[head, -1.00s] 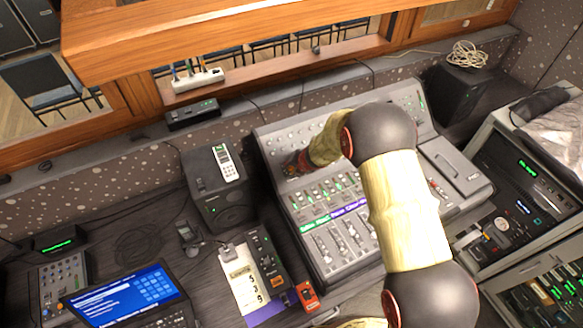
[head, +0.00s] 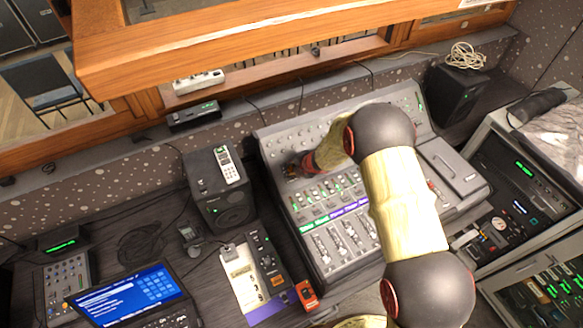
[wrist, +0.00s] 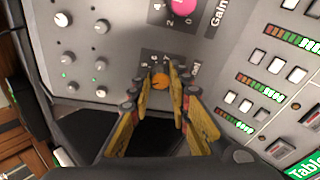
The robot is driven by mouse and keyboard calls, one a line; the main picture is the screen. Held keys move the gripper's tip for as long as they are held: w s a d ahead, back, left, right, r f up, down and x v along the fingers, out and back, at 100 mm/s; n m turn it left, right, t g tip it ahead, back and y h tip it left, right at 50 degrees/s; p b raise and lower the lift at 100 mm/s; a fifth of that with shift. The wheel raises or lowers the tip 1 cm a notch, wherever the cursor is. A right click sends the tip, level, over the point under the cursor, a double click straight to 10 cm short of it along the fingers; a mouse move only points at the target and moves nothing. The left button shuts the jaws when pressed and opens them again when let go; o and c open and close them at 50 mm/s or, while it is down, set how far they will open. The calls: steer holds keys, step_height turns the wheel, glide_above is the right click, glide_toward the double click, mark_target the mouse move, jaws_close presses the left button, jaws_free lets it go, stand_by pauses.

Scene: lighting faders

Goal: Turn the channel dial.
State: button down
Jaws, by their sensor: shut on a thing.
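The mixing console (head: 352,240) stands on the desk with its knob panel towards the back. In the wrist view an orange dial (wrist: 160,81) on the console face sits between the tips of my gripper (wrist: 161,78), whose yellow fingers are closed around it. The label beside it is partly covered, so I cannot read whether it says channel. In the head view my gripper (head: 291,170) reaches down onto the upper left of the console, and my arm hides the console's middle.
A pink knob (wrist: 184,10) marked Gain and several grey knobs (wrist: 62,19) are near the dial. White buttons (wrist: 257,56) and level lights lie to the right. A black speaker (head: 222,190) and a laptop (head: 125,295) stand left of the console.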

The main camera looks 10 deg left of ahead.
steer(key=shift+m, duration=1)
steer(key=c, duration=1.8)
jaws_free()
steer(key=shift+o, duration=0.7)
steer(key=shift+r, duration=0.1)
steer(key=v, duration=1.2)
steer(key=shift+d, duration=0.25)
steer(key=shift+f, duration=0.25)
